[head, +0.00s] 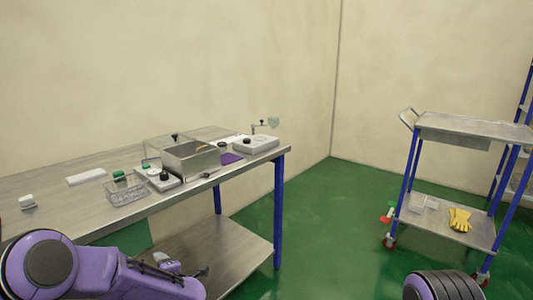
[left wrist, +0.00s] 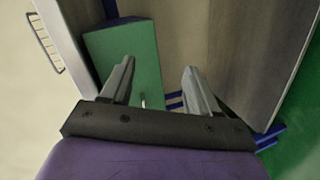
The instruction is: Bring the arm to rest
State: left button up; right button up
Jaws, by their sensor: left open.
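My left arm (head: 110,275) comes in at the lower left of the head view, purple with a dark round joint, low in front of the steel workbench (head: 55,205). In the left wrist view my left gripper (left wrist: 159,67) is open, its two grey fingers apart with nothing between them. Beyond the fingers are a green panel (left wrist: 115,45) and a grey-brown board (left wrist: 245,50). I cannot clearly make out the left fingertips in the head view. My right gripper is not in view.
The bench holds a steel box (head: 190,160), a wire basket (head: 127,195), white devices (head: 255,144) and a white block (head: 27,202). A lower shelf (head: 235,265) lies beneath. A cart (head: 470,128) with yellow gloves (head: 459,219) stands right. Green floor (head: 335,220) is clear between.

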pick_arm(q)
jog(key=s+d+f+m+g+h, duration=0.1)
jog(key=s+d+f+m+h, duration=0.15)
jog(key=s+f+m, duration=0.5)
jog(key=s+d+f+m+g+h, duration=0.1)
jog(key=s+f+m+h, duration=0.3)
jog(key=s+f, duration=0.55)
jog(key=s+a+f+m+g+p, duration=0.1)
jog(key=s+m+g, duration=0.1)
jog(key=s, duration=1)
jog(key=s+a+f+m+g+p, duration=0.1)
jog(key=s+m+g, duration=0.2)
jog(key=s, duration=1)
jog(key=shift+s+a+f+g, duration=0.25)
jog(key=shift+a+f+g, duration=0.05)
jog(key=shift+a+f, duration=0.1)
